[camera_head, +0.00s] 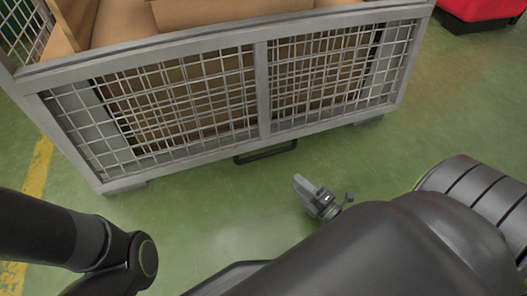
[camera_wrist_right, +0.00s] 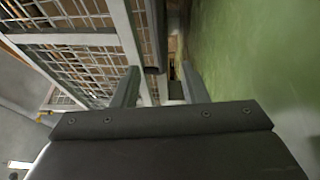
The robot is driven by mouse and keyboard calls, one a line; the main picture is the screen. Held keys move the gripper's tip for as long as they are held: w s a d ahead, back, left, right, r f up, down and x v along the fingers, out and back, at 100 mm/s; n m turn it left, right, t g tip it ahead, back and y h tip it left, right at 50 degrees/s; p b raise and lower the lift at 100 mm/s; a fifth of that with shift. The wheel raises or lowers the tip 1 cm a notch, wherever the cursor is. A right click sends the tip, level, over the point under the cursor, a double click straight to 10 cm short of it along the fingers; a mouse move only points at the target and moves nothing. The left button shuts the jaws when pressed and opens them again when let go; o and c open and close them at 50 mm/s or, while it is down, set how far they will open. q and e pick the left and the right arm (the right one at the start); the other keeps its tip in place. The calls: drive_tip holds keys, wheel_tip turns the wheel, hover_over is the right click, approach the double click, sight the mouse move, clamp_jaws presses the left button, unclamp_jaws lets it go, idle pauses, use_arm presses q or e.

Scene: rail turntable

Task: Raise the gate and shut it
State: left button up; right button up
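The gate (camera_head: 262,85) is a grey-framed mesh panel on the near side of the cage, and a second mesh shows behind it. A dark bar handle (camera_head: 265,153) sits at its lower edge, close to the floor. The handle also appears as a dark bar in the right wrist view (camera_wrist_right: 153,35). My right gripper (camera_head: 304,187) is low, to the right of and nearer than the handle, apart from it. In the right wrist view its two fingers (camera_wrist_right: 160,72) stand apart with nothing between them. My left gripper is out of view; only part of that arm shows.
Brown cardboard boxes (camera_head: 128,20) fill the cage. A red object (camera_head: 480,12) stands at the far right. A yellow floor line (camera_head: 40,168) runs at the left. The green floor (camera_head: 210,215) in front of the cage is clear.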

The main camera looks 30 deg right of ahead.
sight(266, 154)
drive_tip(key=w+b, duration=0.2)
drive_tip(key=w, duration=0.3)
drive_tip(key=w+a+b, duration=0.1)
drive_tip(key=w+b, duration=0.1)
drive_tip(key=w, duration=0.3)
drive_tip(key=w+a+b, duration=0.1)
drive_tip(key=w+b, duration=0.1)
drive_tip(key=w, duration=0.3)
drive_tip(key=shift+w+a+r, duration=0.25)
drive_tip(key=shift+w+r, duration=0.05)
drive_tip(key=shift+w+r+b, duration=0.1)
drive_tip(key=shift+w+b, duration=0.2)
drive_tip(key=shift+w, duration=0.3)
drive_tip(key=shift+a, duration=0.1)
clamp_jaws()
